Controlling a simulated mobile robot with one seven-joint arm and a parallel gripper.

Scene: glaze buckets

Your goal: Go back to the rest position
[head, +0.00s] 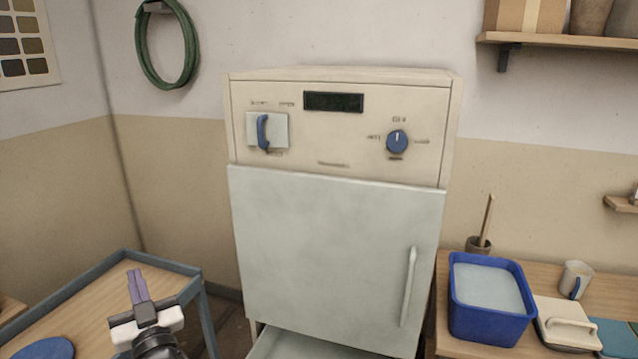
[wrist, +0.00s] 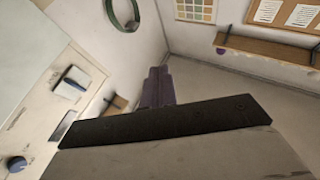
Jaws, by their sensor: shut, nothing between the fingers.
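My gripper (head: 138,286) is at the lower left in the head view, with its purple fingers together and nothing between them. It is in front of the wooden-topped table with the blue-grey rim. In the wrist view the closed purple fingers (wrist: 157,87) point up past a dark bar, toward the room's corner. The fingers touch nothing that I can see. Most of my arm is out of the head view.
A cream cabinet (head: 340,125) with a shut pale door (head: 330,250) stands in the middle. Its blue lever (head: 263,132) and blue knob (head: 397,141) face me. A blue bucket (head: 488,325) stands on the right table. A blue-rimmed table (head: 185,290) stands at left.

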